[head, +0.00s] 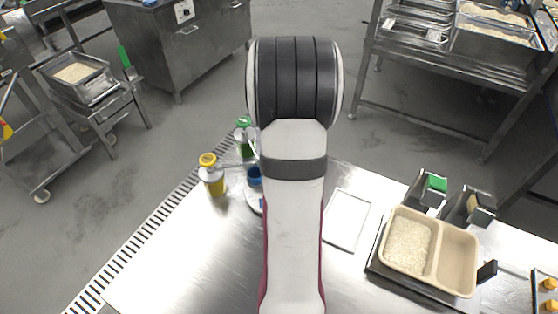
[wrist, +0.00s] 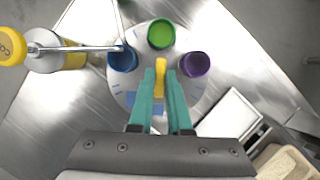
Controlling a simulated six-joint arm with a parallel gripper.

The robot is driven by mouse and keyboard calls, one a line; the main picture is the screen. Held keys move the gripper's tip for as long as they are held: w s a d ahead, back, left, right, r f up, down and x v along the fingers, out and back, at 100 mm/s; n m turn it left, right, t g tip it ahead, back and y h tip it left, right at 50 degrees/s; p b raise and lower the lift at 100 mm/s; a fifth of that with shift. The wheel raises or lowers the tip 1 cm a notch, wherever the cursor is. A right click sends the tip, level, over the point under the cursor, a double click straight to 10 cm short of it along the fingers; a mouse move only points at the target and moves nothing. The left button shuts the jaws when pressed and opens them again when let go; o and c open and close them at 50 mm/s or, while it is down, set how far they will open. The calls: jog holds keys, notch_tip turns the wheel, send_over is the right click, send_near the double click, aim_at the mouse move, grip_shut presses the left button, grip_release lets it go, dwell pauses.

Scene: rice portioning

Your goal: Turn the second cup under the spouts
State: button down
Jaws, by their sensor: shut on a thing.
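A round white turntable (wrist: 188,92) carries a blue cup (wrist: 122,58), a green cup (wrist: 161,34) and a purple cup (wrist: 195,65). My gripper (wrist: 161,72) is shut on the yellow handle (wrist: 160,68) near the turntable's middle; its teal fingers lie on either side. Two thin spouts (wrist: 88,49) meet over the blue cup, one from the yellow-capped bottle (wrist: 45,50), one from the top edge. The head view shows the yellow-capped bottle (head: 212,178), the green-capped bottle (head: 243,135) and the blue cup (head: 254,176). My arm hides the gripper and most of the turntable there.
A white rectangular plate (head: 347,220) lies right of my arm. Further right, a beige two-part tray (head: 437,250) holds rice in its left part; its right part is empty. Small dispensers stand behind it. The steel table (head: 180,255) is clear at the front left.

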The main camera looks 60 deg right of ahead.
jog(key=c, duration=0.9)
grip_release()
jog(key=shift+o, duration=0.2)
jog(key=v, duration=1.6)
jog(key=shift+d, duration=0.15)
